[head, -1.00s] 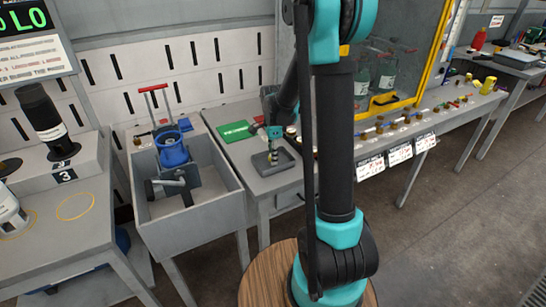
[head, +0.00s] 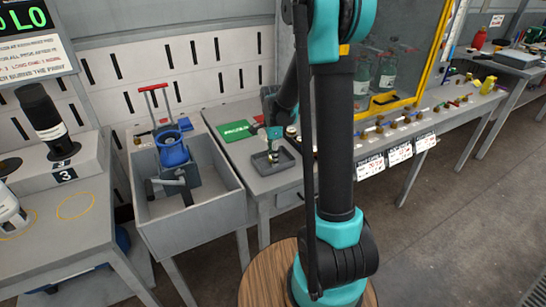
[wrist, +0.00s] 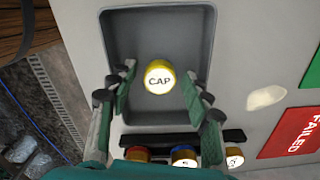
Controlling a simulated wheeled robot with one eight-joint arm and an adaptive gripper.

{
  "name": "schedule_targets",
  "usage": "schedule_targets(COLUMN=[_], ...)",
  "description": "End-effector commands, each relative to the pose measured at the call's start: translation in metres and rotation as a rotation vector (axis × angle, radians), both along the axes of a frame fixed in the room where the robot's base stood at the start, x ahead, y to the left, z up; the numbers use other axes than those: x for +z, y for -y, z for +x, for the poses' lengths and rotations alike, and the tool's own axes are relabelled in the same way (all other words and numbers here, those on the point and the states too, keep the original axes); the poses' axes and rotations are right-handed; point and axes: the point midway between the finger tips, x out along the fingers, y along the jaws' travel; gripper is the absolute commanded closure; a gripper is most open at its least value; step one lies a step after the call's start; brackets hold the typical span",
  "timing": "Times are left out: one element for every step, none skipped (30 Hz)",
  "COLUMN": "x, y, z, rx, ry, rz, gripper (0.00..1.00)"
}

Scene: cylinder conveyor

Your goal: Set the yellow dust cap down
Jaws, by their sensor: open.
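The yellow dust cap (wrist: 159,77), with a white top marked CAP, sits on the floor of a grey tray (wrist: 190,22) in the wrist view. My gripper (wrist: 158,72) is open, with one green-padded finger on each side of the cap. Gaps show between the cap and both fingers. In the head view my gripper (head: 274,150) is over the small grey tray (head: 262,170) on the table, and the cap cannot be made out there.
A green card (head: 236,130) lies left of the tray; in the wrist view a red FAILED label (wrist: 298,135) shows too. Several coloured caps (wrist: 183,152) sit in a row beside the tray. A grey bin (head: 215,208) with a blue part (head: 172,150) stands to the left.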

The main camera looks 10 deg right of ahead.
Motion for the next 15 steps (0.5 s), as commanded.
schedule_targets(x=[0.005, 0.008, 0.014, 0.019, 0.025, 0.033, 0.039, 0.045, 0.053, 0.06, 0.065, 0.073, 0.079, 0.084, 0.09], y=[0.0, 0.0, 0.0, 0.0, 0.0, 0.0, 0.0, 0.0, 0.0, 0.0, 0.0, 0.0, 0.0, 0.0, 0.0], z=[0.0, 0.0, 0.0, 0.0, 0.0, -0.001, -0.001, 0.0, -0.001, -0.001, -0.001, 0.0, 0.0, 0.0, -0.001], rx=[0.0, 0.0, 0.0, 0.0, 0.0, 0.0, 0.0, 0.0, 0.0, 0.0, 0.0, 0.0, 0.0, 0.0, 0.0], ry=[0.0, 0.0, 0.0, 0.0, 0.0, 0.0, 0.0, 0.0, 0.0, 0.0, 0.0, 0.0, 0.0, 0.0, 0.0], rz=[0.0, 0.0, 0.0, 0.0, 0.0, 0.0, 0.0, 0.0, 0.0, 0.0, 0.0, 0.0, 0.0, 0.0, 0.0], gripper=[0.51, 0.51, 0.51, 0.51, 0.51, 0.51, 0.51, 0.51, 0.51, 0.51, 0.51, 0.51, 0.51, 0.51, 0.51])
